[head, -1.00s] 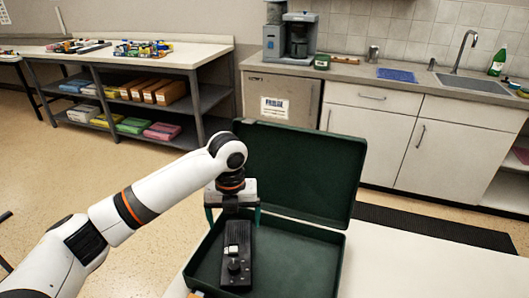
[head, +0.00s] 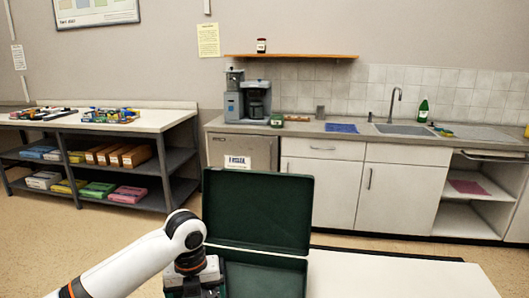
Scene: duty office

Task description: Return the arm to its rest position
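My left arm comes in from the lower left. Its gripper (head: 196,289) is at the bottom edge, over the left side of an open dark green case (head: 258,208). The fingertips are cut off by the frame, so I cannot see whether they are apart. The case lies on a white table (head: 395,277) with its lid standing up at the back. Only the rear part of its inside shows; the black device seen in it earlier is out of view. My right gripper is not in view.
The white table right of the case is bare. Behind it stands a counter (head: 330,133) with a coffee maker (head: 249,100), a sink (head: 405,130) and a green bottle (head: 423,110). A shelf table (head: 165,120) with several boxes stands at the left.

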